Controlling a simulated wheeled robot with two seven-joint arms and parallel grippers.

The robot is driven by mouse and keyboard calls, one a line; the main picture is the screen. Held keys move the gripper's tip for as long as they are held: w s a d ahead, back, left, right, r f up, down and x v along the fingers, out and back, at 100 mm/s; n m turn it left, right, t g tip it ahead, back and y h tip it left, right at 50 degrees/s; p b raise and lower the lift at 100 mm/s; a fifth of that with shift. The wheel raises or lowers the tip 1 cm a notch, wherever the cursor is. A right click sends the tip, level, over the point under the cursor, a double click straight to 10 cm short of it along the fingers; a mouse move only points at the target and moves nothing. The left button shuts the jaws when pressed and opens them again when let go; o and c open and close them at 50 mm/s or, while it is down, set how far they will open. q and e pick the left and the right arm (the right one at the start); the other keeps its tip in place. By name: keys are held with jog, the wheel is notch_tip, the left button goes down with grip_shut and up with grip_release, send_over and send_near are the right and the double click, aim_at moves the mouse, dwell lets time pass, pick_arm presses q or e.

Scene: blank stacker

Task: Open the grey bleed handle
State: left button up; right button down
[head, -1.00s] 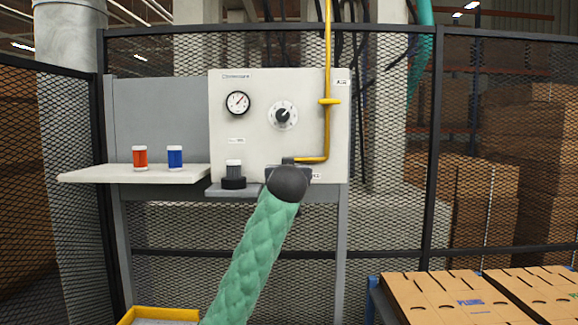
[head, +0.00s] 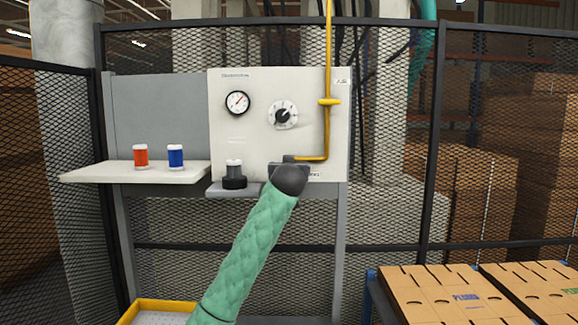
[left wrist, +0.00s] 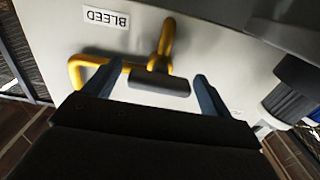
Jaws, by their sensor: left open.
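The grey bleed handle (left wrist: 158,83) is a short dark grey bar at the end of a yellow pipe (left wrist: 165,38), by an upside-down BLEED label (left wrist: 107,19) in the left wrist view. My left gripper (left wrist: 158,72) is open, with one finger on each side of the bar. I see a gap between each finger and the bar; the depth between them is hard to judge. In the head view my green-sleeved left arm reaches up to the panel (head: 250,146), and its dark wrist hides most of the handle area. My right gripper is out of view.
The panel carries a gauge (head: 237,102), a dial (head: 283,115) and a yellow pipe (head: 328,75). Left of my wrist stands a grey-and-black knob (head: 234,175). A shelf (head: 90,174) holds a red jar (head: 141,157) and a blue jar (head: 176,157). Cardboard blanks (head: 440,297) lie lower right.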

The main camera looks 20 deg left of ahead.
pick_arm(q)
jog(key=c, duration=1)
